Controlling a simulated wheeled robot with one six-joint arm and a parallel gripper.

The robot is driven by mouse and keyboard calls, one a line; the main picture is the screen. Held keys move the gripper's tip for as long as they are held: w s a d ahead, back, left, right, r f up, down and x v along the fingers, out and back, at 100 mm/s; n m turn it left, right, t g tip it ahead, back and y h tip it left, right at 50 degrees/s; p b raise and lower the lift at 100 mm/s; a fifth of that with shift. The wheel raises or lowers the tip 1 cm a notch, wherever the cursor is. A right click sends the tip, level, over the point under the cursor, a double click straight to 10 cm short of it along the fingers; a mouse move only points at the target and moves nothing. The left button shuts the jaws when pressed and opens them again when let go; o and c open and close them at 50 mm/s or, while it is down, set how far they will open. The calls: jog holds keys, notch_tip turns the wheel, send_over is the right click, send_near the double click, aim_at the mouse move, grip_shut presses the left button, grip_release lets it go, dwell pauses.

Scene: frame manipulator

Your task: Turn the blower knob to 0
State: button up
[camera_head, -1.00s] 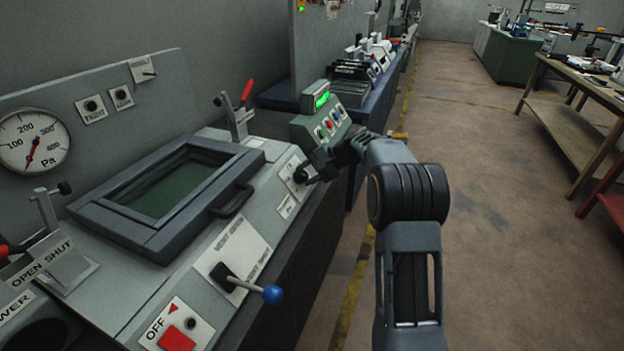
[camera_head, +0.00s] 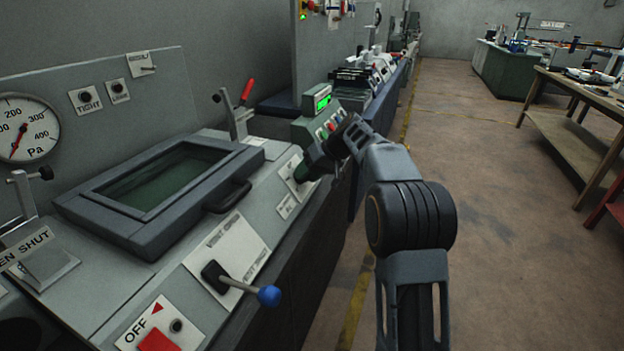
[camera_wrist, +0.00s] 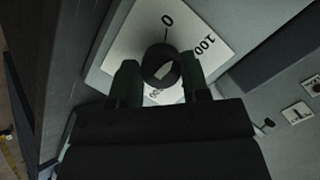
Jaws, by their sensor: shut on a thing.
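The blower knob (camera_wrist: 162,66) is a round black knob with a pale pointer mark, on a white dial plate (camera_wrist: 118,42) in the wrist view. The plate reads "0" above the knob and "100" at its upper right; another number below is partly hidden. The pale pointer slants toward the upper right in that view, not straight at the "0". My gripper (camera_wrist: 160,80) is shut on the knob, with one finger on each side. In the head view my gripper (camera_head: 308,168) is at the panel's far right end and hides most of the knob.
A framed window hatch (camera_head: 75,208) with a handle sits on the sloping panel. A blue-tipped lever (camera_head: 268,296) and a red OFF button (camera_head: 158,341) are nearer. A pressure gauge (camera_head: 25,127) is at left. A green control box (camera_head: 312,125) stands just behind my gripper.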

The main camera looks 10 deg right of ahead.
jog(key=n+b, duration=0.1)
jog(key=n, duration=0.1)
jog(key=n+h+b, duration=0.1)
jog(key=n+b, duration=0.1)
jog(key=shift+a+f+t, duration=0.1)
jog(key=shift+f+t, duration=0.2)
jog(key=shift+f, duration=0.1)
jog(key=shift+r+n+b, duration=0.1)
jog(key=shift+n+b, duration=0.3)
jog(key=shift+n, duration=0.1)
jog(key=shift+r, duration=0.1)
jog(key=o, duration=0.9)
jog(key=shift+r, duration=0.1)
jog(key=shift+r, duration=0.1)
jog(key=shift+s+d+r, duration=0.1)
jog(key=shift+d+r, duration=0.1)
jog(key=shift+r, duration=0.05)
jog(key=p+v, duration=0.1)
jog(key=v, duration=0.3)
jog(key=p+v, duration=0.1)
jog(key=v, duration=0.3)
jog(key=p+v, duration=0.1)
jog(key=v, duration=0.4)
jog(key=shift+s, duration=0.35)
